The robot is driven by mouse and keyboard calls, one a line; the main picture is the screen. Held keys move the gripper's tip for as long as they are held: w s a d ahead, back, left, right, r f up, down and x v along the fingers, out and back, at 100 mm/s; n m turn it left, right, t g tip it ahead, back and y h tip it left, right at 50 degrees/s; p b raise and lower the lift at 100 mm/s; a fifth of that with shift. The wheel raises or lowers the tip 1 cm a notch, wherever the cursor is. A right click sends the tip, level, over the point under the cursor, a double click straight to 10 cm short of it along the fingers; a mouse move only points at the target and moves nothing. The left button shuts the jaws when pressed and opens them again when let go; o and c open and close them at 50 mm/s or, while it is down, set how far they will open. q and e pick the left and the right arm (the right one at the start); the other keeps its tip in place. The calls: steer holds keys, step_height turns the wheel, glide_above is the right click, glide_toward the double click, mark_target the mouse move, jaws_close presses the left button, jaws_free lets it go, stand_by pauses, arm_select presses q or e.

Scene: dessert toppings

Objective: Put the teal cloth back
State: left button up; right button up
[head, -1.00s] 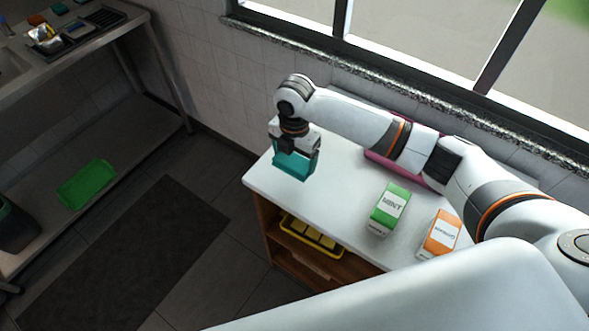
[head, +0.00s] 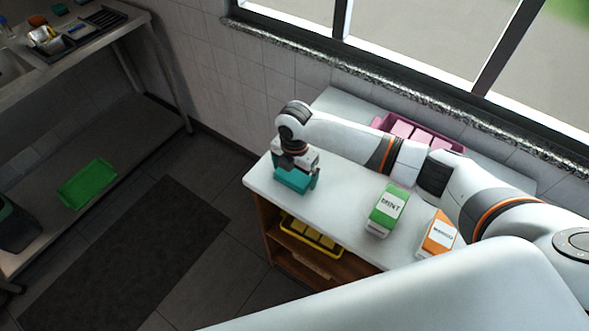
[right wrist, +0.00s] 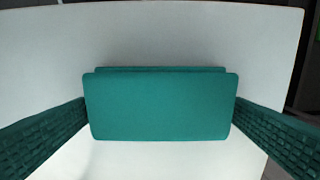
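The teal cloth (head: 291,181) is a folded flat block at the left end of the white counter top (head: 340,176). My right gripper (head: 297,178) points down over it. In the right wrist view the cloth (right wrist: 160,105) lies between the two fingertips, which meet its left and right edges, so the gripper looks shut on it. The cloth is at or just above the counter; I cannot tell whether it touches. My left gripper is not in view.
A green MINT carton (head: 387,211) and an orange carton (head: 438,237) stand on the counter, right of the cloth. A pink bin (head: 456,149) with pink blocks stands by the window. A yellow tray (head: 288,228) sits on the shelf below. The counter around the cloth is clear.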

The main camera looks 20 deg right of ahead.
mark_target(295, 174)
steer(key=shift+r, duration=0.25)
step_height(295, 174, up, 12)
steer(key=b, duration=0.1)
stand_by(0.7)
